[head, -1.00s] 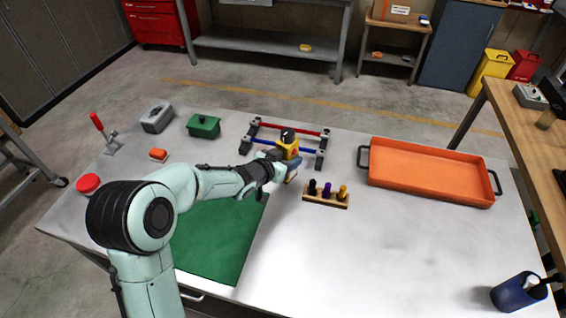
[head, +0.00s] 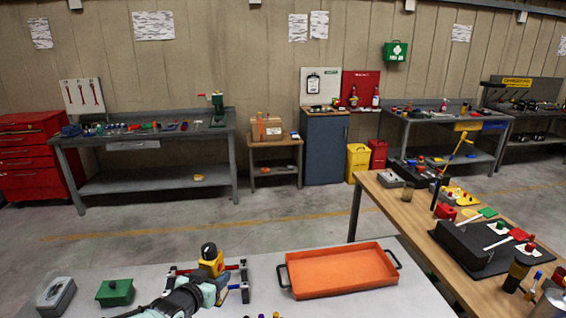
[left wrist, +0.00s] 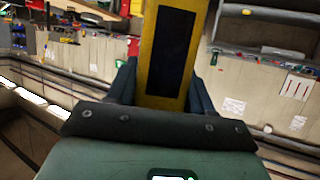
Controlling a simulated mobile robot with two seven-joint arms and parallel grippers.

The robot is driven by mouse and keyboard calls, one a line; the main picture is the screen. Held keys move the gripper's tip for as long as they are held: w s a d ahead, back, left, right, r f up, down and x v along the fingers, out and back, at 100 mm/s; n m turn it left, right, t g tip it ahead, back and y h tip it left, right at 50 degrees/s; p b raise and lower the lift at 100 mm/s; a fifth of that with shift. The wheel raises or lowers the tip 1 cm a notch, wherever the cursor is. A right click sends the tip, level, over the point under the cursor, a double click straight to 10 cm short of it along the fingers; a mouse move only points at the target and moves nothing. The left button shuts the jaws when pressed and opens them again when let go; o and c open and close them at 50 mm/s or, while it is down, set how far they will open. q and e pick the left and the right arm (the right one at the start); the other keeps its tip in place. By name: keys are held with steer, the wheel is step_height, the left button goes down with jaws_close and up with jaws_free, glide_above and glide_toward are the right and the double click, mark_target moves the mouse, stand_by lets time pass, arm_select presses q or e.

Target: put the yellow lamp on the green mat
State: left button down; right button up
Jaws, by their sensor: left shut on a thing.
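The yellow lamp (head: 212,265) has a black top and stands out near the front of the head view, by the rack with red and blue bars. My left gripper (head: 217,281) is shut on it. In the left wrist view the lamp's yellow body (left wrist: 151,60) with a dark panel sits between the two fingers (left wrist: 162,84). I cannot tell whether the lamp touches the table. My right gripper is not in view.
On the grey table (head: 420,300), the rack (head: 243,282) is close to the lamp. An orange tray (head: 340,271) lies to the right. A green box (head: 115,293) and a grey box (head: 56,297) are to the left. A cluttered wooden bench (head: 400,205) stands at the right.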

arm_select(q)
steer(key=s+d+f+m+h, duration=0.1)
steer(key=s+d+f, duration=0.4)
steer(key=s+f, duration=0.25)
steer(key=a+r+n+y+b, duration=0.2)
steer(key=a+r+b, duration=0.3)
steer(key=r+b, duration=0.5)
steer(key=f+b, duration=0.2)
steer(key=f, duration=1.7)
steer(key=shift+w+f, duration=0.2)
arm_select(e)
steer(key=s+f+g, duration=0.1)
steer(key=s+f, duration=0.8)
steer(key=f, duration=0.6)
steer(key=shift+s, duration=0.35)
arm_select(q)
steer(key=shift+b, duration=0.35)
steer(key=shift+f, duration=0.2)
steer(key=shift+c, duration=2.2)
jaws_free()
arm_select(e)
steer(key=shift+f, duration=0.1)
